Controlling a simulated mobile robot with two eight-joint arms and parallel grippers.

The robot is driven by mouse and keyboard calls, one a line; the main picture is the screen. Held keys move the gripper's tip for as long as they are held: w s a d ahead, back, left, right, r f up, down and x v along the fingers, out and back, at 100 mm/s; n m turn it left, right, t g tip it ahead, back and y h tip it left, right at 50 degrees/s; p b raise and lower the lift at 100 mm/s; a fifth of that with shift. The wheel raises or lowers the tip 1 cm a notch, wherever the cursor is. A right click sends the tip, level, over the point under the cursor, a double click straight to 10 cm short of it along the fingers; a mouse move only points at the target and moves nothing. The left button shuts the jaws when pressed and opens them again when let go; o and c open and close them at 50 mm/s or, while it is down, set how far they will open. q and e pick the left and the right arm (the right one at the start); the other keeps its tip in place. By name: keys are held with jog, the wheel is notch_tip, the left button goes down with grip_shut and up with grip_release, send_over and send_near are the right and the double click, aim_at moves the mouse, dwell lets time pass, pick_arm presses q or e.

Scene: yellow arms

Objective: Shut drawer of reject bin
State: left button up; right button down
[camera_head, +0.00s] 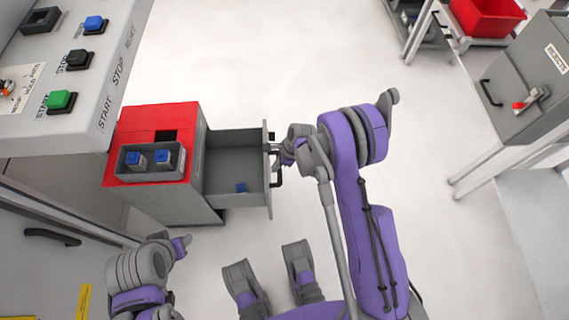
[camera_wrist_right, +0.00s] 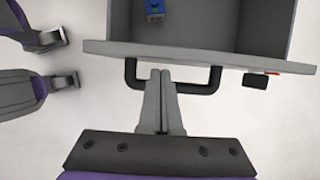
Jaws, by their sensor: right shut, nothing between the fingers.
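The reject bin (camera_head: 125,182) is a grey cabinet with a red top. Its drawer (camera_head: 232,160) is pulled out to the right, and a small blue-and-grey part (camera_head: 241,187) lies in it. In the wrist view, the part (camera_wrist_right: 154,10) and the drawer's front edge (camera_wrist_right: 200,54) show at the top. A black bar handle (camera_wrist_right: 198,88) is on the drawer front. My right gripper (camera_head: 274,148) is at the drawer front.
A grey tray (camera_head: 122,163) with two blue-topped parts sits on the bin's red top. A control panel (camera_head: 100,90) with buttons overhangs at upper left. A grey cabinet (camera_head: 535,85) with a red-handled latch stands at right. The floor (camera_head: 285,60) between is clear.

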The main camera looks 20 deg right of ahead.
jog(key=shift+w+a, duration=0.1)
jog(key=shift+a, duration=0.2)
pick_arm(q)
jog(key=shift+w+f+b, duration=0.15)
jog(key=shift+f+b, duration=0.75)
jog(key=shift+f, duration=0.15)
jog(key=shift+w+f+b, duration=0.1)
jog(key=shift+f+b, duration=0.8)
jog(key=shift+f, duration=0.15)
pick_arm(e)
jog(key=w+a, duration=0.3)
jog(key=a, duration=0.8)
jog(key=w+a, duration=0.3)
jog(key=a, duration=0.8)
jog(key=shift+w, duration=0.15)
pick_arm(q)
jog(key=shift+d, duration=0.1)
pick_arm(e)
jog(key=shift+a, duration=0.1)
